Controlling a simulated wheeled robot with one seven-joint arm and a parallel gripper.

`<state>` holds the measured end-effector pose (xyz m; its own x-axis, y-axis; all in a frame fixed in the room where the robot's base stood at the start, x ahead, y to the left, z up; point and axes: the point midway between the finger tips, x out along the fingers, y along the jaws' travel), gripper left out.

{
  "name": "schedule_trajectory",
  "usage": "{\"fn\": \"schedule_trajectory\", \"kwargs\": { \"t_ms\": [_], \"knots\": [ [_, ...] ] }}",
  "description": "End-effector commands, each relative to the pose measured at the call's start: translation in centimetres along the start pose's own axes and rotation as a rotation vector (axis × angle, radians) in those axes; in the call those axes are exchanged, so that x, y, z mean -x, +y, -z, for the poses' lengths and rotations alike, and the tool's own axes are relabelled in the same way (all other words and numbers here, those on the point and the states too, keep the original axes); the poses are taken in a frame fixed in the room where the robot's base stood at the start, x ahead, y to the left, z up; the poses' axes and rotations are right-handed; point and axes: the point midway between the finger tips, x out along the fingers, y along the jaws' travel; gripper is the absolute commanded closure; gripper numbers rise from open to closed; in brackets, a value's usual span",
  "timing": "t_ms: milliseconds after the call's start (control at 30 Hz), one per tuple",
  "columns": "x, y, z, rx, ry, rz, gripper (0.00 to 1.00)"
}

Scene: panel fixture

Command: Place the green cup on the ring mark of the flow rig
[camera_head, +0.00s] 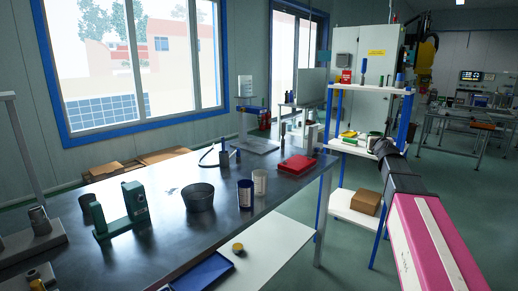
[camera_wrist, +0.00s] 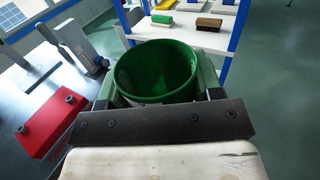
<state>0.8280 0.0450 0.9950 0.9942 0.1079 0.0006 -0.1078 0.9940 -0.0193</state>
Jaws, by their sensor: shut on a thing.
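The green cup (camera_wrist: 155,72) fills the middle of the wrist view, its open mouth toward the camera. My gripper (camera_wrist: 158,92) is shut on it, with one finger on each side. In the head view my gripper (camera_head: 381,148) is at the right, in front of the white shelf unit; the cup (camera_head: 373,142) shows only small there. A grey stand with a blue strip (camera_wrist: 82,46) is left of the cup in the wrist view, possibly part of the flow rig. I cannot make out a ring mark.
A red block-like part (camera_wrist: 50,126) lies on the dark table (camera_head: 225,205), left of my gripper. The shelf unit (camera_head: 366,88) holds small items, including a green-and-white brush (camera_wrist: 162,20).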

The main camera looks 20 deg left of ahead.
Motion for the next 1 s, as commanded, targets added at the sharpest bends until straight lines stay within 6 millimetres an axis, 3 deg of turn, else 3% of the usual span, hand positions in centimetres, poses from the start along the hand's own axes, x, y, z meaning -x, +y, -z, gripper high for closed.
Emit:
{"fn": "schedule_trajectory", "kwargs": {
  "t_ms": [467, 767, 1000],
  "knots": [
    [-7.0, 7.5, 3.1, -0.002, -0.003, -0.187, 0.62],
    [-12.9, 16.7, 5.5, -0.003, -0.008, -0.428, 0.62],
    [-17.8, 27.0, 7.0, -0.003, -0.013, -0.695, 0.62]
  ]
}}
